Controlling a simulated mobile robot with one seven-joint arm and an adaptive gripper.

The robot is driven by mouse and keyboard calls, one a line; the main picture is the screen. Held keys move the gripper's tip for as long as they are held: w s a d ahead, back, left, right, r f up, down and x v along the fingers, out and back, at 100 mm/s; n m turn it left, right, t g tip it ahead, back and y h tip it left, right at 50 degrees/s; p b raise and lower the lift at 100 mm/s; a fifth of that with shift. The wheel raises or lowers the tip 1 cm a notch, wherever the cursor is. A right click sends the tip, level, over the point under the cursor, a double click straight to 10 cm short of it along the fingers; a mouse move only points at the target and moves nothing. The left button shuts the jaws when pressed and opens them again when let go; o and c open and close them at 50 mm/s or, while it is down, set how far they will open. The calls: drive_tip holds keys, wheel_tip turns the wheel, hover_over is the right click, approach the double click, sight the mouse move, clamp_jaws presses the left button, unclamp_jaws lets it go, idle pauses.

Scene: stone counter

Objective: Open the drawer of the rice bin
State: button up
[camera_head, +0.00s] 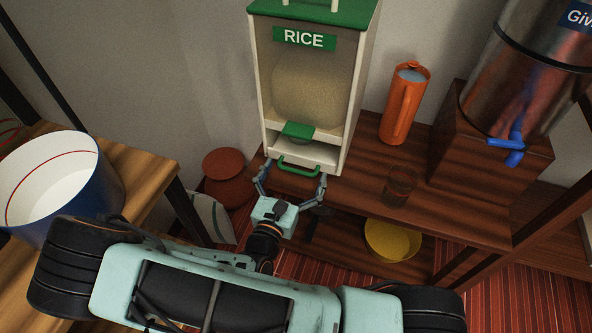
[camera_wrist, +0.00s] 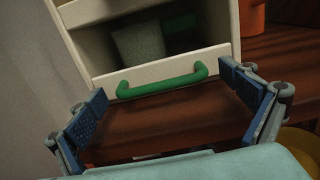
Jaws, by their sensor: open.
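The rice bin (camera_head: 354,60) stands upright on the wooden shelf, cream with a green top and a green RICE label. Its drawer (camera_head: 308,157) is at the bottom, with a green handle (camera_head: 299,170) on its front. My gripper (camera_head: 291,190) is open and empty in front of the drawer. Its two fingers (camera_wrist: 165,110) are spread to either side of the handle, apart from it.
On the shelf to the right are an orange jug (camera_head: 400,108), a dark glass (camera_head: 399,184) and a metal dispenser (camera_head: 520,75) with a blue tap on a wooden block. A yellow bowl (camera_head: 391,241) sits below. A blue and white bucket (camera_head: 60,185) stands on the left table.

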drive_tip(key=shift+c, duration=0.4)
drive_tip(key=c, duration=1.6)
drive_tip(key=p+v, duration=0.2)
drive_tip(key=v, duration=1.8)
drive_tip(key=shift+s+r, duration=0.1)
drive_tip(key=o, duration=1.7)
drive_tip(key=v, duration=1.2)
